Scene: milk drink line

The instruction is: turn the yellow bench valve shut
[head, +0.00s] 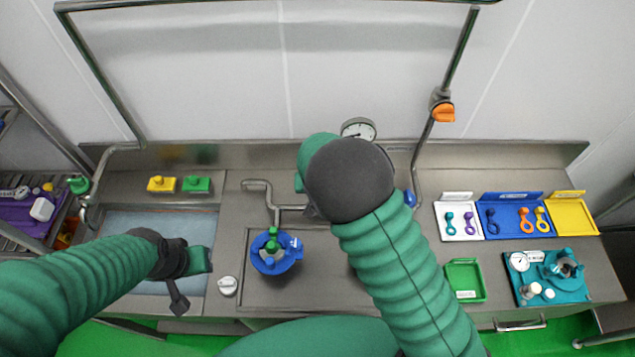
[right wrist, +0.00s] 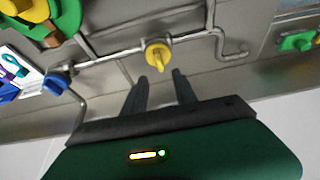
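The yellow valve (right wrist: 157,56) sits on a grey bench pipe in the right wrist view. Its handle points towards my right gripper and appears to lie across the pipe. My right gripper (right wrist: 160,84) is open and empty, its two fingers apart just short of the handle and not visibly touching it. In the head view my right arm hides the yellow valve and nearly all of that gripper. My left gripper (head: 179,303) hangs over the sink at the left, well away from the valve; its finger gap is not clear.
A blue valve (right wrist: 57,82) is on the same pipework; it also shows in the head view (head: 409,197). A pressure gauge (head: 358,129) stands behind my right arm. A blue fitting (head: 276,254) sits on the bench. Trays and a teal stand (head: 546,276) are at the right.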

